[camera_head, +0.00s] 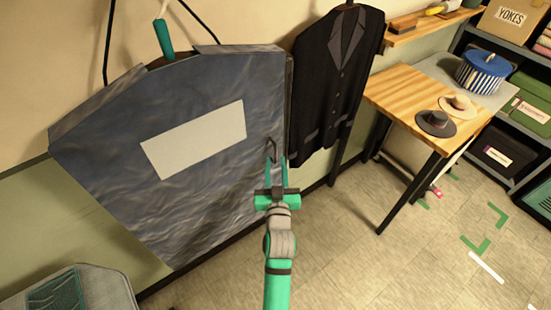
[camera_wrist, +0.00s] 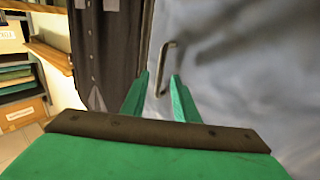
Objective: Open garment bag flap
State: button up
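The garment bag flap (camera_head: 100,125) is a large blue-grey panel with a blank pale label (camera_head: 195,140), hanging on the left in the head view. It looks closed. A dark bracket-shaped handle (camera_head: 271,149) sits near its right edge; in the wrist view the handle (camera_wrist: 167,68) stands upright on the flap (camera_wrist: 240,75). My green gripper (camera_head: 277,162) is in front of the handle. In the wrist view my gripper (camera_wrist: 159,82) has its fingers apart, with the handle seen between and just beyond the tips. I cannot tell whether they touch it.
A dark suit jacket (camera_head: 335,75) hangs right beside the flap. A wooden table (camera_head: 395,90) with two hats stands further right, before shelves (camera_head: 505,125). A grey case-like object (camera_head: 90,290) is at bottom left. The floor (camera_head: 350,250) at bottom right is mostly clear.

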aim_at(276, 159)
jog(key=shift+w+a, duration=0.1)
jog(key=shift+w, duration=1.45)
grip_shut()
